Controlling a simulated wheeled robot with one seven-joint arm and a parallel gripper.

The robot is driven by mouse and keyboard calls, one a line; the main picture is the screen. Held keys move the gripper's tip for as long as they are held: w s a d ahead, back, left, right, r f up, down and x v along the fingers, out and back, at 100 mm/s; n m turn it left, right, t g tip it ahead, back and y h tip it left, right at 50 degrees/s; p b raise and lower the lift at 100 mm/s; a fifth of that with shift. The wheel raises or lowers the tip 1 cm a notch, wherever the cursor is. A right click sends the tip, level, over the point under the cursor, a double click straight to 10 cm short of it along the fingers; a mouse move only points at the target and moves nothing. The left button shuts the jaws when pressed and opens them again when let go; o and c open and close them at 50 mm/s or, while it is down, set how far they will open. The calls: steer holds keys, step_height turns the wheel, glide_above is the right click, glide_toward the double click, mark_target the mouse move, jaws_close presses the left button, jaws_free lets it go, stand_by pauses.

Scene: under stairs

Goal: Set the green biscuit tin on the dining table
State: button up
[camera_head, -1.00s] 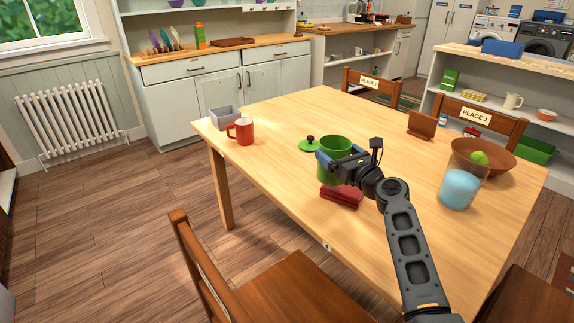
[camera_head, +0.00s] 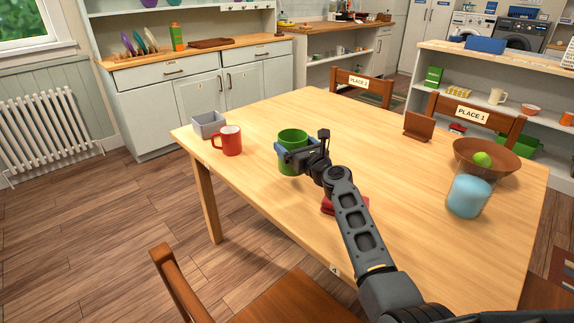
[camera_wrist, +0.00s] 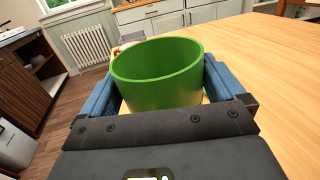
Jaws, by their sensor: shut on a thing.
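The green biscuit tin (camera_head: 286,162) is an open-topped cylinder over the left half of the dining table (camera_head: 390,160), roughly upright. My gripper (camera_head: 298,155) is shut on it from the near right side. In the wrist view the tin (camera_wrist: 160,82) sits between the blue fingers, its mouth open and no lid on it. I cannot tell whether its base touches the tabletop.
A red mug (camera_head: 231,141) and a grey box (camera_head: 208,123) stand left of the tin. A folded red cloth (camera_head: 328,206) lies partly under my arm. A brown bowl (camera_head: 486,165) and a blue-filled jar (camera_head: 468,196) are at the right. The table's middle is clear.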

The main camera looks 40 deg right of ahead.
steer(key=shift+w+a+f+b, duration=0.35)
steer(key=shift+w+a+f, duration=0.45)
steer(key=shift+f+b, duration=1.3)
steer(key=shift+f, duration=0.55)
steer(key=shift+f, duration=0.2)
steer(key=o, duration=1.1)
steer(key=shift+r, duration=0.1)
steer(key=shift+r, duration=0.2)
steer(key=p+v, duration=0.2)
steer(key=v, duration=1)
steer(key=shift+p, duration=0.3)
